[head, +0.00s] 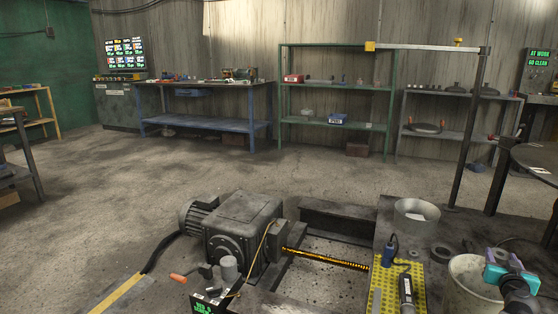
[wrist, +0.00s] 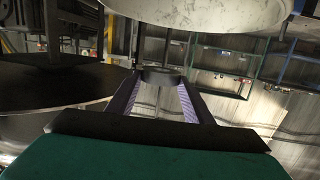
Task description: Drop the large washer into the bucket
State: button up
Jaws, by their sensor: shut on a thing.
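My gripper (wrist: 158,86) shows two fingers with purple pads, shut on a short dark round piece, the large washer (wrist: 160,77), seen edge-on at the fingertips. In the head view my gripper (head: 510,272) is a teal and purple shape at the lower right, over the right side of the pale bucket (head: 466,285). The washer cannot be made out there. In the wrist view, which looks upside down, a pale round surface (wrist: 205,14), likely the bucket, lies at the top edge close to the washer.
Dark rings (head: 440,255) lie on the bench left of the bucket. A grey open cylinder (head: 416,217) stands behind them. A yellow perforated mat (head: 410,275) holds tools. A motor (head: 240,230) with a spindle stands left. A dark round table (head: 540,160) is at right.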

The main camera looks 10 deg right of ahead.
jog(key=o, duration=1.4)
